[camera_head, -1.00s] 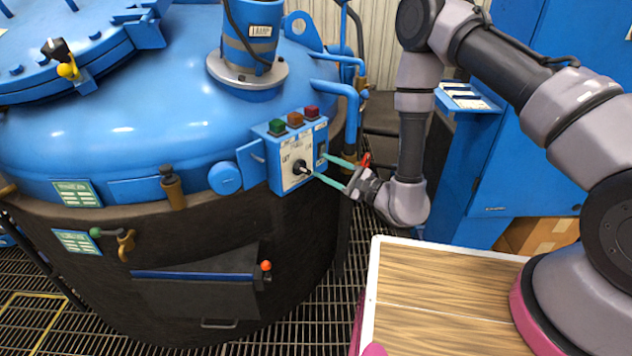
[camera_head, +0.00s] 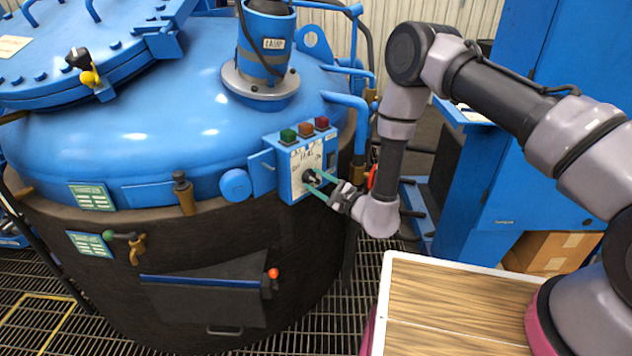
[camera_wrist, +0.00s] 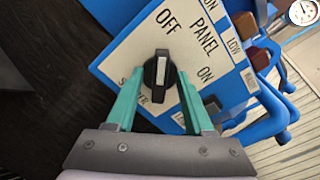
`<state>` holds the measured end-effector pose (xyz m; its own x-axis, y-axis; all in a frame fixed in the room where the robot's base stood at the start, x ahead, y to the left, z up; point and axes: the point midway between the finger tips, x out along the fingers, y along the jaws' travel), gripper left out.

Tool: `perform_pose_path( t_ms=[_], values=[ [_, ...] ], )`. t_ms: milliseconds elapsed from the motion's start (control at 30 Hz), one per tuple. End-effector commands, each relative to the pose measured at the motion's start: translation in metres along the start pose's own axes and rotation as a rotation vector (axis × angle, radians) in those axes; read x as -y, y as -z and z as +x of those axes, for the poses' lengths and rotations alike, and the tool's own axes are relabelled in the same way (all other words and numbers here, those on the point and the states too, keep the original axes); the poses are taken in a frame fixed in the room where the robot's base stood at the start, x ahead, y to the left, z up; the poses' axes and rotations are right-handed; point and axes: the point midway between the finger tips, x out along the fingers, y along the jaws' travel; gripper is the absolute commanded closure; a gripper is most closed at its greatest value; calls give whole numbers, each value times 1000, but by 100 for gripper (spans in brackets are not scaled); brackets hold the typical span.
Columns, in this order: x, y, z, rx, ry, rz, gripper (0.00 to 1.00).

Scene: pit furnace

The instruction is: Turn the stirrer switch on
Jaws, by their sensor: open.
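The stirrer switch is a black rotary knob (camera_wrist: 158,78) with a white line, on a white panel plate (camera_wrist: 135,45) marked OFF, ON and STIRRER. In the wrist view the white line runs roughly up and down the picture, and I cannot tell surely which label it points to. My gripper (camera_wrist: 160,76) is open, its two green fingers on either side of the knob. Contact with the knob is not clear. In the head view the knob (camera_head: 309,176) lies between the fingertips (camera_head: 313,182), on the blue control box (camera_head: 284,180) on the furnace.
Green, orange and red buttons (camera_head: 305,129) sit on top of the box. A blue pipe (camera_head: 358,110) and a red ring (camera_head: 372,177) are close to its right. A wood-topped surface (camera_head: 450,310) lies in front, and a blue cabinet (camera_head: 530,170) stands right.

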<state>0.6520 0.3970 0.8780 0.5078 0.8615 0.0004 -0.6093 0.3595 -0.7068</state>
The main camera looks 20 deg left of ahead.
Motion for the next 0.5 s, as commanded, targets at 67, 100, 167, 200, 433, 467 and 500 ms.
perform_pose_path(
  t_ms=[67, 100, 167, 200, 433, 467, 500],
  values=[
    [0, 0, 2, 1, 0, -1, 48],
    [0, 0, 3, 0, 0, -1, 48],
    [0, 0, 3, 0, -1, -1, 48],
    [0, 0, 3, 0, -1, -1, 48],
    [0, 0, 2, 0, -1, 0, 100],
    [0, 0, 2, 0, -1, 0, 100],
    [0, 0, 2, 0, -1, 0, 100]
  ],
)
